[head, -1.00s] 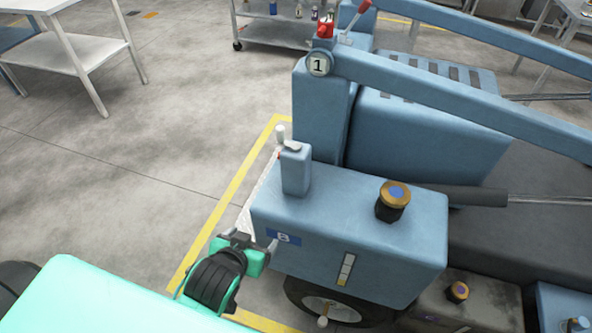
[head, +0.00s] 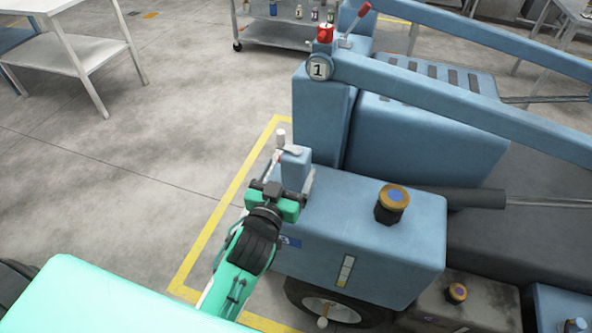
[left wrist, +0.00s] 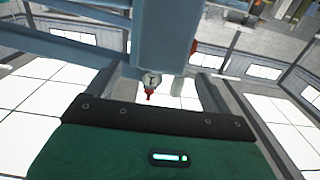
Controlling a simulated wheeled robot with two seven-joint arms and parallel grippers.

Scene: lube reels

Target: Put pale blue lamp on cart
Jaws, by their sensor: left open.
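A small pale blue upright block (head: 296,168) stands on the corner of the blue machine's box-shaped housing; it may be the pale blue lamp, but I cannot be sure. My left gripper (head: 294,173) is open, with one finger on each side of this block. I cannot tell whether the fingers touch it. The grey metal cart (head: 262,29) stands at the back, with small bottles and cans on its shelf. The left wrist view shows my green gripper body below and blue machine parts ahead. My right gripper is not in view.
The large blue machine (head: 430,150) fills the right side, with long sloping arms and a gold-topped knob (head: 393,199). A red can (head: 325,30) sits on its post above a disc marked 1. A white table (head: 70,45) stands at upper left. The floor between is clear.

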